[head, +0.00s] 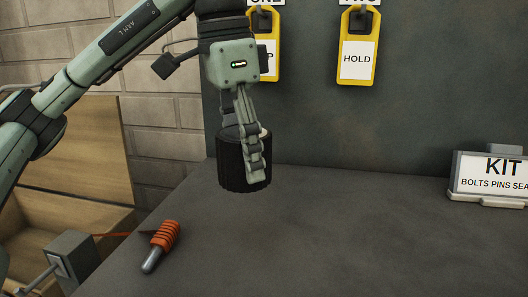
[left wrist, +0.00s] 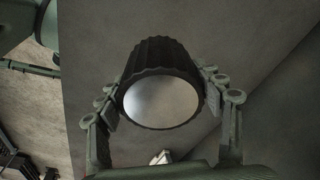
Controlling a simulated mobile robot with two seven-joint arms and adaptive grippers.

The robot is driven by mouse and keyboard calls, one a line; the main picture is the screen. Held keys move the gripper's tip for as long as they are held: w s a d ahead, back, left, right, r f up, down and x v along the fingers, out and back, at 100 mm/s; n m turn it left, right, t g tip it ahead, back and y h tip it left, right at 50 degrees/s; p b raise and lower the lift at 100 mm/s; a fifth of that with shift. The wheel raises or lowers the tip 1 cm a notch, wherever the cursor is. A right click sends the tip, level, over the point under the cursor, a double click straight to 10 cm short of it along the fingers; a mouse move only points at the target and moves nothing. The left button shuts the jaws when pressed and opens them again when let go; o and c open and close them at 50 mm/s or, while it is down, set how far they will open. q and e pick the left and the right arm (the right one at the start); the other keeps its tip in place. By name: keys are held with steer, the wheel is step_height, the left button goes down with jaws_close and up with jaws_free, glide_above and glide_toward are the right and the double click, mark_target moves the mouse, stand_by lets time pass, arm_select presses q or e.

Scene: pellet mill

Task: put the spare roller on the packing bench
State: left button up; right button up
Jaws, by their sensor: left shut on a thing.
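The spare roller (head: 232,168), a black ribbed cylinder, is upright in my left gripper (head: 256,172). In the left wrist view the roller (left wrist: 160,60) shows its pale round end face between the two fingers, which press on its sides. The head view shows the roller at the far left part of a dark grey bench top (head: 340,235). I cannot tell whether its lower end touches the top or hangs just above it. My right gripper is not in view.
An orange-handled tool (head: 163,236) lies near the bench's left edge. A KIT sign (head: 490,178) stands at the right. Yellow tags (head: 357,48) hang on the dark back panel. An open wooden box (head: 75,205) is left of the bench. The bench's middle is clear.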

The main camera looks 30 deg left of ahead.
arm_select(q)
steer(key=shift+d+f, duration=0.6)
steer(key=shift+d, duration=0.35)
steer(key=d+f, duration=0.1)
steer(key=d, duration=0.1)
steer(key=d+f, duration=0.2)
steer(key=d, duration=0.1)
steer(key=d+f, duration=0.1)
steer(key=d, duration=0.2)
steer(key=shift+d+f+b, duration=0.1)
steer(key=shift+f+b, duration=0.2)
steer(key=shift+d+f, duration=0.25)
steer(key=shift+d, duration=0.1)
steer(key=shift+f, duration=1.95)
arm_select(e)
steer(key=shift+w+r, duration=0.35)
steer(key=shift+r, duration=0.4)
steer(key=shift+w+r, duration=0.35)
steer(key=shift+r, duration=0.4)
arm_select(q)
steer(key=shift+f, duration=0.1)
steer(key=o, duration=1.4)
steer(key=shift+f, duration=0.1)
steer(key=o, duration=0.3)
steer(key=shift+o, duration=0.9)
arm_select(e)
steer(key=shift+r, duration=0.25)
